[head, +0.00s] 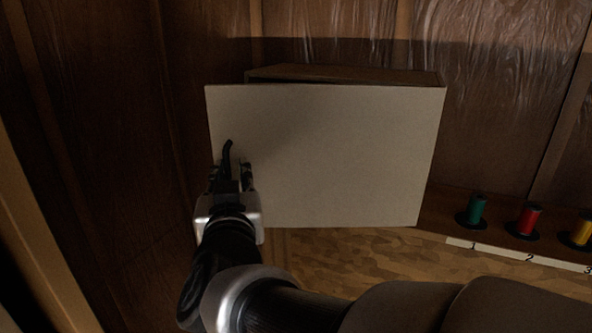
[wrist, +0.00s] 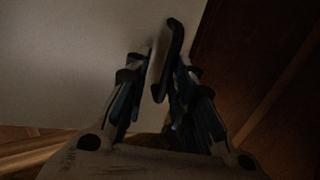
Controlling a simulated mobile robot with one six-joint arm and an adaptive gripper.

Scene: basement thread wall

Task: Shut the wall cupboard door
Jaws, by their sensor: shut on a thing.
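The wall cupboard (head: 345,73) has a plain off-white door (head: 335,155). The door stands slightly ajar: its left edge sits out past the cupboard's left side, and a dark gap shows along the top. The right side lies close to the cupboard body. A black curved handle (head: 228,148) is near the door's left edge; it also shows in the wrist view (wrist: 175,38). My gripper (head: 233,174) is at the handle, its fingers (wrist: 158,78) on either side of it and shut on it. The lower part of the handle is hidden by the fingers.
A ledge at right carries green (head: 476,209), red (head: 529,219) and yellow (head: 582,232) thread spools above a numbered white strip (head: 515,255). A patterned wooden surface (head: 340,258) lies below the door. Dark wood panelling stands close at left.

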